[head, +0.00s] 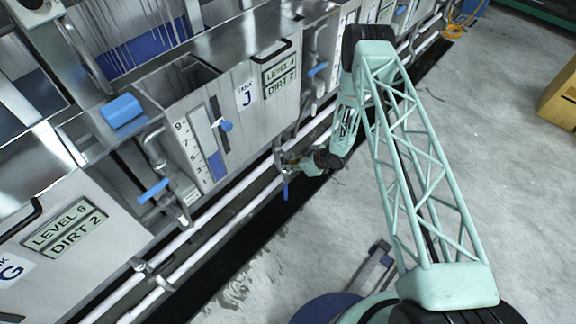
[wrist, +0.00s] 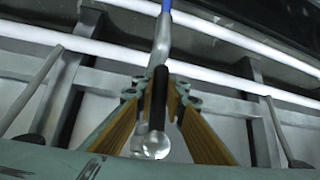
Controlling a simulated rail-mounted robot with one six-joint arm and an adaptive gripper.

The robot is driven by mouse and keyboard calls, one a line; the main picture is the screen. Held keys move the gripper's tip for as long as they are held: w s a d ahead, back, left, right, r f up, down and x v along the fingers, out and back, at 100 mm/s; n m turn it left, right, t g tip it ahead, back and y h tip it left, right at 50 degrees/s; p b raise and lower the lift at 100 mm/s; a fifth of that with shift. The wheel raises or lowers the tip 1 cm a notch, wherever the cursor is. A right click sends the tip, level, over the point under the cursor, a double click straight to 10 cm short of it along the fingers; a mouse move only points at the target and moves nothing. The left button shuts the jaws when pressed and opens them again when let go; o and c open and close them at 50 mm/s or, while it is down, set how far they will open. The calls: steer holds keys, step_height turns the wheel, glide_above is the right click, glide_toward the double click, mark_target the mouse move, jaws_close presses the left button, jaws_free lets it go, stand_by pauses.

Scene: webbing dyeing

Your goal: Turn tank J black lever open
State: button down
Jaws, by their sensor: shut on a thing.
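Tank J (head: 232,105) is a steel tank with a "J" label, and a plate beside it reads LEVEL 4, DIRT 7. My gripper (head: 290,161) is low at the tank's front right, by the pipework. In the wrist view, my gripper (wrist: 157,92) has its tan-padded fingers on either side of the black lever (wrist: 158,88) and is shut on it. The lever points roughly along the fingers, with a round shiny piece (wrist: 155,147) near its lower end. In the head view the black lever is mostly hidden by my gripper.
A blue lever (head: 286,190) hangs just below my gripper, and other blue levers (head: 153,190) sit along the tanks. White pipes (head: 225,212) run along the tank fronts above a dark trench. Tank G (head: 75,240) is at left. The grey floor (head: 480,130) at right is mostly clear.

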steer(key=c, duration=2.6)
jaws_free()
steer(key=shift+s+a, duration=0.1)
steer(key=shift+a, duration=0.05)
steer(key=shift+r, duration=0.1)
steer(key=shift+s+d+r, duration=0.1)
steer(key=shift+d+r, duration=0.2)
steer(key=shift+d, duration=0.2)
steer(key=v, duration=1)
steer(key=shift+s+d+r, duration=0.2)
steer(key=shift+r, duration=0.15)
steer(key=shift+r, duration=0.1)
